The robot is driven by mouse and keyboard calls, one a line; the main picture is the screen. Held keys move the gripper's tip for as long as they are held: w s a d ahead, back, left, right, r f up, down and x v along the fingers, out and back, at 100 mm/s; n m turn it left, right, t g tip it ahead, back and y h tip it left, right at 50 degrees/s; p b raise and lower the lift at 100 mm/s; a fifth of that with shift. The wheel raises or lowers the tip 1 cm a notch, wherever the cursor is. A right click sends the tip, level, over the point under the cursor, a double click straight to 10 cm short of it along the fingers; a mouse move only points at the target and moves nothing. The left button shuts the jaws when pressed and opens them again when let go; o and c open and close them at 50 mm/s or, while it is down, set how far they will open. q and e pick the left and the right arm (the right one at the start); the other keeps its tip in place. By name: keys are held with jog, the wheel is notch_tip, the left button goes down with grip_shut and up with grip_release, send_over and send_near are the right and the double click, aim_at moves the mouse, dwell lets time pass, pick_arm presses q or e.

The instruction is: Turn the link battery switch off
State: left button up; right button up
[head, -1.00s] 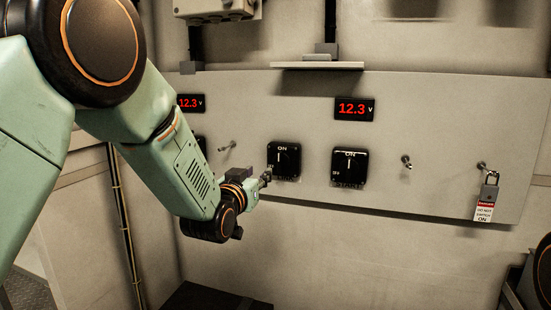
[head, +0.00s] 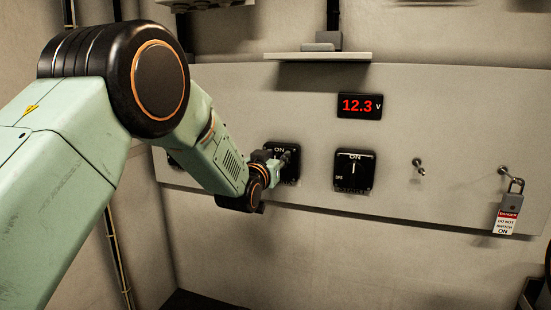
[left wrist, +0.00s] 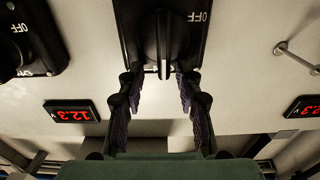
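A black rotary switch (head: 284,174) sits in the middle of the panel, marked ON at its top. It is at the top centre of the left wrist view, its upright knob (left wrist: 163,38) in line with the ON–bottom axis and the word OFF to one side. My left gripper (head: 277,158) is in front of this switch and covers part of it. In the left wrist view the gripper (left wrist: 157,84) is open, with one finger on each side of the knob line; contact cannot be told. The switch's name label is not readable. My right gripper is out of view.
A second black switch (head: 353,172) is to the right, its knob upright at ON, under a 12.3 V display (head: 359,106). Metal pegs stick out further right; one (head: 504,171) holds a padlock with a danger tag (head: 505,222). A shelf (head: 318,57) juts out above.

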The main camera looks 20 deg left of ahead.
pick_arm(q)
jog(key=shift+s+a, duration=0.1)
jog(key=shift+a, duration=0.05)
jog(key=shift+a+f, duration=0.15)
jog(key=shift+c, duration=0.3)
jog(key=shift+w+f, duration=0.25)
jog(key=shift+w, duration=0.1)
jog(key=c, duration=0.3)
jog(key=shift+s+r, duration=0.1)
jog(key=c, duration=0.3)
grip_shut()
